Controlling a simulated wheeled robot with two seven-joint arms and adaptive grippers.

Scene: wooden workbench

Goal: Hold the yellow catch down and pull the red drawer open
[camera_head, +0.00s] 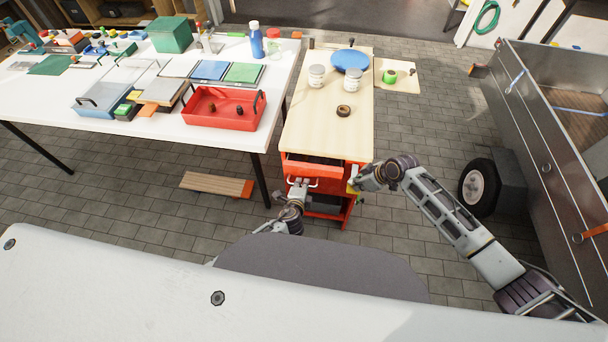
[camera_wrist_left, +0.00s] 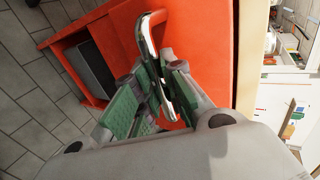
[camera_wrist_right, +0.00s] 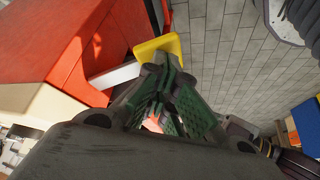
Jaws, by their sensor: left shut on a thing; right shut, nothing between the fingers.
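The red drawer (camera_head: 328,170) is in the cabinet under the wooden bench top. A dark strip (camera_head: 318,160) shows between the top and its front, so it looks partly out. My left gripper (camera_head: 298,188) is shut on its metal handle (camera_wrist_left: 147,38), and the fingers close around the bar in the left wrist view. The yellow catch (camera_head: 352,187) is at the cabinet's right side and also shows in the right wrist view (camera_wrist_right: 158,46). My right gripper (camera_wrist_right: 163,66) is shut and empty, its fingertips against the catch or just in front of it. I cannot tell how far down the catch is.
The bench top (camera_head: 310,120) carries two white jars, a blue plate (camera_head: 350,60) and a brown ring (camera_head: 343,111). A white table (camera_head: 230,138) with a red tray (camera_head: 222,108) stands at left. A wheeled trailer (camera_head: 540,110) stands at right. Paved floor lies between.

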